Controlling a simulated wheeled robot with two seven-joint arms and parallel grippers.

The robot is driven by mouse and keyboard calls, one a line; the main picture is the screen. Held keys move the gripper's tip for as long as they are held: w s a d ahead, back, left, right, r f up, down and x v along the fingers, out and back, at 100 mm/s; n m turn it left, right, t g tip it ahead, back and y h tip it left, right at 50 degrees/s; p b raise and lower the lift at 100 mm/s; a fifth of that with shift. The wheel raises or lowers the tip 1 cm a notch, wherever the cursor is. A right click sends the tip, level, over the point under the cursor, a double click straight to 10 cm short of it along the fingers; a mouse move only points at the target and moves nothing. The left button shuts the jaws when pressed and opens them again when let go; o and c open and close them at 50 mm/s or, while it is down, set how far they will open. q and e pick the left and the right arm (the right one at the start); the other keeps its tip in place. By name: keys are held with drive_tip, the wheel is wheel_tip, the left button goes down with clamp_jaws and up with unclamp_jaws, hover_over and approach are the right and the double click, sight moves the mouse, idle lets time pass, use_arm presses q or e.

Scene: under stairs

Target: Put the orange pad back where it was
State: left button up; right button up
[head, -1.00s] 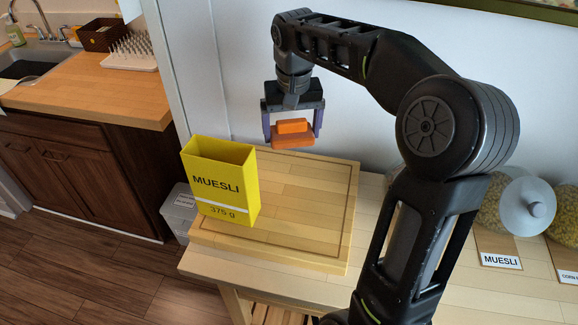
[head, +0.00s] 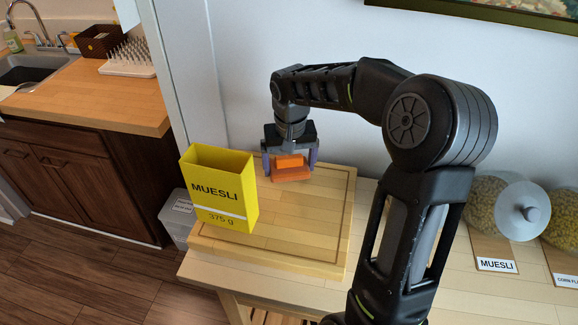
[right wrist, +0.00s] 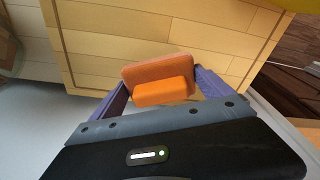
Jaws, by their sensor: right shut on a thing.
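The orange pad (head: 291,172) is a flat block with a smaller, brighter block on top. My right gripper (head: 290,168) is shut on it, one finger at each side. The pad is at the back part of the wooden board (head: 300,225), low over it; I cannot tell whether it touches. In the right wrist view the pad (right wrist: 160,80) sits between the purple fingers (right wrist: 160,88), with the board (right wrist: 220,40) beyond it. My left gripper is not in view.
An open yellow muesli box (head: 222,200) stands on the board's left side, left of the pad. Glass jars (head: 490,205) with labels stand at the right of the table. The wall (head: 300,40) is close behind the board. The board's front right is clear.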

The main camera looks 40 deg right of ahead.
sight(290, 170)
drive_tip(key=shift+f, duration=0.55)
drive_tip(key=shift+f, duration=0.1)
drive_tip(key=o, duration=1.2)
drive_tip(key=shift+o, duration=0.2)
wheel_tip(290, 170, up, 12)
drive_tip(key=s+b, duration=0.1)
drive_tip(key=shift+s+a, duration=0.15)
drive_tip(key=shift+a, duration=0.2)
